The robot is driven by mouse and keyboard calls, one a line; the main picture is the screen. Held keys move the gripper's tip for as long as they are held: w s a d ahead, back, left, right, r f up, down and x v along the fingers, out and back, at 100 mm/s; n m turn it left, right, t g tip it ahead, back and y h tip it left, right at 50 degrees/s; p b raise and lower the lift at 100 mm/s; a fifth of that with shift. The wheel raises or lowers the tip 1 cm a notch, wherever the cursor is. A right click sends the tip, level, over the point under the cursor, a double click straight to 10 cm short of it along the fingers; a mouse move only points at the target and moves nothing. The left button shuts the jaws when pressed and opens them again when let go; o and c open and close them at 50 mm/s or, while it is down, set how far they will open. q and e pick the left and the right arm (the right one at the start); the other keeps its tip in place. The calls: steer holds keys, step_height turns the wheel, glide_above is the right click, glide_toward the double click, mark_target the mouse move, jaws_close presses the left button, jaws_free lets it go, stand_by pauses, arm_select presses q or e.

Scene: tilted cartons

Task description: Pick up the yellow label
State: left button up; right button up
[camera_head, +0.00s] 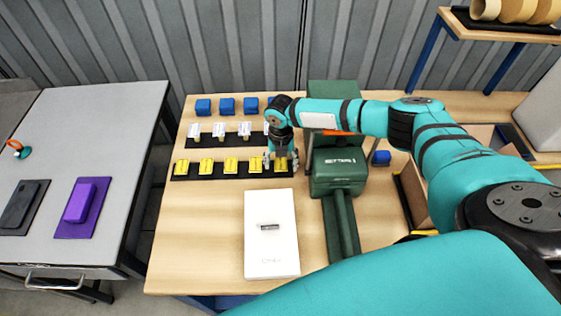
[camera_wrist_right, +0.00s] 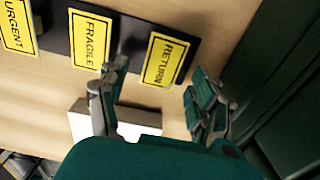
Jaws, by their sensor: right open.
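Several yellow labels stand in a row on a black strip (camera_head: 218,171) on the wooden table in the head view. In the right wrist view three show their print: a RETURN label (camera_wrist_right: 166,60), a FRAGILE label (camera_wrist_right: 90,40) and an URGENT label (camera_wrist_right: 17,25). My right gripper (camera_head: 281,161) is at the right end of the row, over the last yellow label. In the right wrist view my right gripper (camera_wrist_right: 160,72) is open, its fingers to either side of the RETURN label. Whether they touch it, I cannot tell. My left gripper is not in view.
Behind the yellow row stand white labels (camera_head: 219,130) and blue cubes (camera_head: 227,105). A white carton (camera_head: 270,250) lies in front. A green machine (camera_head: 338,180) stands close on the right. A grey table (camera_head: 100,130) on the left holds a purple item (camera_head: 80,203).

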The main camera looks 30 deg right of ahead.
steer(key=shift+f, duration=0.25)
stand_by(0.4)
steer(key=c, duration=0.8)
